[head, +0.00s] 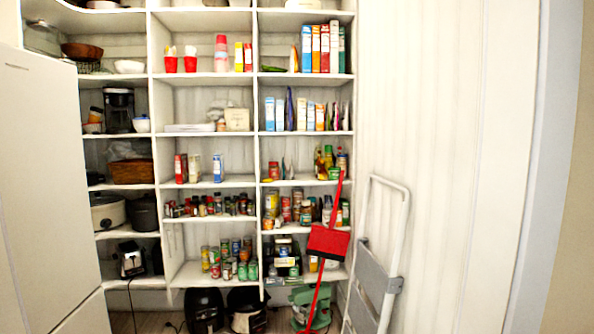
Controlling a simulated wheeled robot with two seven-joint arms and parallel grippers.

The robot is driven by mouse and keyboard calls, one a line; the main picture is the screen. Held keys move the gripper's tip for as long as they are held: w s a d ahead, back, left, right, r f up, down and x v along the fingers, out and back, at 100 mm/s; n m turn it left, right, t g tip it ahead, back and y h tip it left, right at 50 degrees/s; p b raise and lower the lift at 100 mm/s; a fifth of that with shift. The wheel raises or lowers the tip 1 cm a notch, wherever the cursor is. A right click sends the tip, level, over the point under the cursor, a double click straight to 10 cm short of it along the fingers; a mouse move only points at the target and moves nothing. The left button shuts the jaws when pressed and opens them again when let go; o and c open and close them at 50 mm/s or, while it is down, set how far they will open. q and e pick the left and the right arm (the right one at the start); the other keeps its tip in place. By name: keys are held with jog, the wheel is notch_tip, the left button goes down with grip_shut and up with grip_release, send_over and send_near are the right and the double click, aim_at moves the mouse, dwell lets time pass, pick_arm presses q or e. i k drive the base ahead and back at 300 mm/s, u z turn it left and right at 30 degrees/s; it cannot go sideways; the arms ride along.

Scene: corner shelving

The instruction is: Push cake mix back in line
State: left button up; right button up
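No box can be surely read as the cake mix at this size. On the right shelf above, a light blue box (269,113) stands at the left end of a row with a blue box (280,115) and several pale boxes (310,116). Neither of my grippers is in view.
A white fridge (45,180) stands at the left. Jars (210,206) and cans (228,256) fill lower shelves.

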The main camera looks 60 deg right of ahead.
aim_at(218, 158)
jog(key=z, duration=0.9)
jog(key=i, duration=0.35)
jog(key=z, duration=0.85)
jog(key=i, duration=1.6)
jog(key=u, duration=0.9)
jog(key=i, duration=0.35)
jog(key=u, duration=0.45)
jog(key=i, duration=1.1)
